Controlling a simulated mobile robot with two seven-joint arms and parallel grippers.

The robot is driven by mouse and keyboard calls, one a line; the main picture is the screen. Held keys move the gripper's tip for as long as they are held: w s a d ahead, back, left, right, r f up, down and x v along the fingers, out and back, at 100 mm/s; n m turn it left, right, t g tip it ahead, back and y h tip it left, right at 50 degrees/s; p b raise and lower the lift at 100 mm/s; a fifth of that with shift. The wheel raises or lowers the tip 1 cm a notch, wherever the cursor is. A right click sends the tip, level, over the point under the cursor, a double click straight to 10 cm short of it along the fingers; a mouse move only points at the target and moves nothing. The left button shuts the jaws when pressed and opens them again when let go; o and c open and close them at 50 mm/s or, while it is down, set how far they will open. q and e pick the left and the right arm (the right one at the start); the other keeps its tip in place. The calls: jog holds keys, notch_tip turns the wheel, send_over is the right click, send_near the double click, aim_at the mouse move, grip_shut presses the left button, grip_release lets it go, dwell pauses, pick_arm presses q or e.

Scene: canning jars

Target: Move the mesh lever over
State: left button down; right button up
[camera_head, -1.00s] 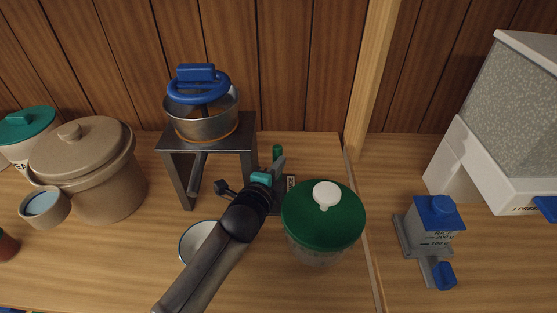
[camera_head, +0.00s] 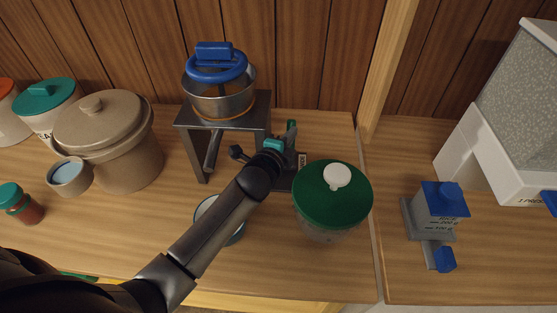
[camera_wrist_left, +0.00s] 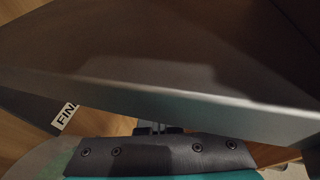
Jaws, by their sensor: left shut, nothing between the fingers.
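The sieve stand (camera_head: 262,108) is a dark metal frame with a steel sieve pan (camera_head: 220,104) and a blue ring handle on top. A small mechanism sits at its right foot, with an upright grey piece (camera_head: 292,135), a green tip and a dark knob (camera_head: 236,152) to the left. I cannot tell which part is the mesh lever. My left gripper (camera_head: 274,146), with teal parts, is shut and empty at this mechanism; contact is hidden. In the left wrist view a large grey surface fills the top, beside a partly hidden label (camera_wrist_left: 64,116) reading "FIN".
A green-lidded jar (camera_head: 333,195) stands close right of my left gripper. A bowl (camera_head: 208,205) is partly behind my arm. A measuring box (camera_head: 438,212) and a large dispenser (camera_head: 480,150) stand right, past a wooden post.

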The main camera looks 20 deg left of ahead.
pick_arm(q)
jog(key=s+p, duration=0.1)
jog(key=s, duration=1.3)
jog(key=shift+a+r, duration=0.3)
jog(key=shift+s, duration=0.1)
